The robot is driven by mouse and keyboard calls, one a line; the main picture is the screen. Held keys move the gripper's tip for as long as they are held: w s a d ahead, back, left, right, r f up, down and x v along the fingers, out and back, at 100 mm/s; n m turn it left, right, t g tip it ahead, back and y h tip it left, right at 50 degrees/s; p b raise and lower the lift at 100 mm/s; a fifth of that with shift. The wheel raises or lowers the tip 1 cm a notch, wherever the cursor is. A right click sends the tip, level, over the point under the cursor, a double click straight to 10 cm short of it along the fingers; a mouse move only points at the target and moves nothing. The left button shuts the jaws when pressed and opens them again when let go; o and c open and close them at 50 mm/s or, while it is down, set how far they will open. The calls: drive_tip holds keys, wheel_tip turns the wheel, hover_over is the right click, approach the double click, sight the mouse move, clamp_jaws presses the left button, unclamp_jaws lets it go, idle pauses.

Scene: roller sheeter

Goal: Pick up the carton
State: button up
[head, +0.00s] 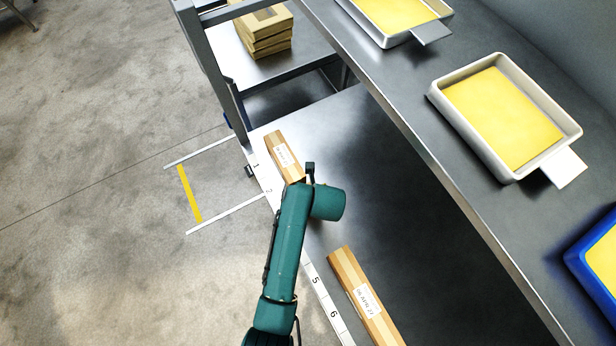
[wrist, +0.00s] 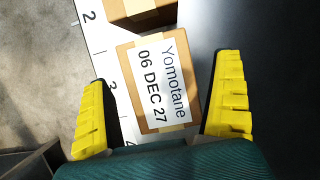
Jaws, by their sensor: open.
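A brown carton (wrist: 158,85) with a white label reading "Yomotane 06 DEC 27" lies between the two yellow fingers of my gripper (wrist: 164,78) in the wrist view. My gripper is open, with a finger to either side of the carton. I cannot tell whether the fingers touch it. In the head view my green arm hides this carton and the fingers. A second carton (head: 282,157) lies at the upper end of the row, and part of a carton (wrist: 140,12) shows at the top of the wrist view. Another labelled carton (head: 362,297) lies lower right of my arm.
A numbered white strip (head: 322,292) runs along the edge of the dark metal surface. Stacked tan boxes (head: 266,32) stand on a shelf beyond a grey post (head: 222,75). White trays with yellow sheets (head: 505,115) sit on the raised bench at right.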

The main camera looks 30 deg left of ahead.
drive_tip(key=shift+x, duration=1.15)
drive_tip(key=c, duration=1.4)
